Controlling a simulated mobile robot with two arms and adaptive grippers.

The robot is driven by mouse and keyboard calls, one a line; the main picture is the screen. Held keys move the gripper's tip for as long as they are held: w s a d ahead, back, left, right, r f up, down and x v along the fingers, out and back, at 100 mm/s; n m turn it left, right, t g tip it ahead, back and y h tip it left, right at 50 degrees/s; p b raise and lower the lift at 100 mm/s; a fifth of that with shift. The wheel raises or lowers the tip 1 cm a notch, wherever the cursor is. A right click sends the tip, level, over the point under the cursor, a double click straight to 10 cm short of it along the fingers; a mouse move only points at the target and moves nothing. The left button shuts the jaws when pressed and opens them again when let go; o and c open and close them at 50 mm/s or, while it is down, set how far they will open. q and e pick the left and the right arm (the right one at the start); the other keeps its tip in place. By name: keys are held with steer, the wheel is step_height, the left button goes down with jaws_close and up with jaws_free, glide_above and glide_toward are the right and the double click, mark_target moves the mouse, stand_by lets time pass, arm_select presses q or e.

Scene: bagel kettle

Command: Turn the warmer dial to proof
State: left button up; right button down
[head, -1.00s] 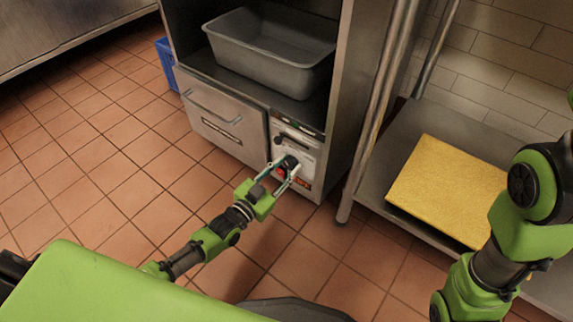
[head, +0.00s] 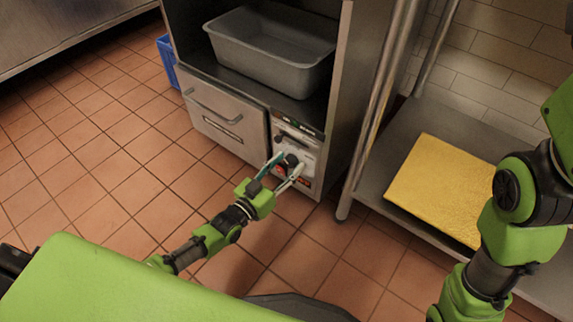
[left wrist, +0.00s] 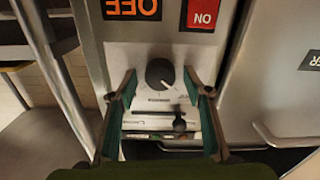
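The warmer dial is a round black knob (left wrist: 160,73) with a light pointer mark, on the pale control panel (left wrist: 145,52). In the left wrist view, which shows the panel upside down, my left gripper (left wrist: 159,80) is open with one finger on each side of the knob. Gaps show between the fingers and the knob. In the head view the knob (head: 291,160) sits between the fingertips of my left gripper (head: 290,162), partly hidden. The dial's printed settings are too small to read. My right arm (head: 515,200) is at the right, its gripper out of view.
A grey tub (head: 270,50) stands above. A shelf with a yellow board (head: 445,185) is to the right.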

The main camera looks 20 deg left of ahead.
arm_select(q)
steer(key=shift+s, duration=0.1)
steer(key=v, duration=1.1)
steer(key=shift+s+a, duration=0.15)
steer(key=shift+s, duration=0.25)
steer(key=shift+r, duration=0.1)
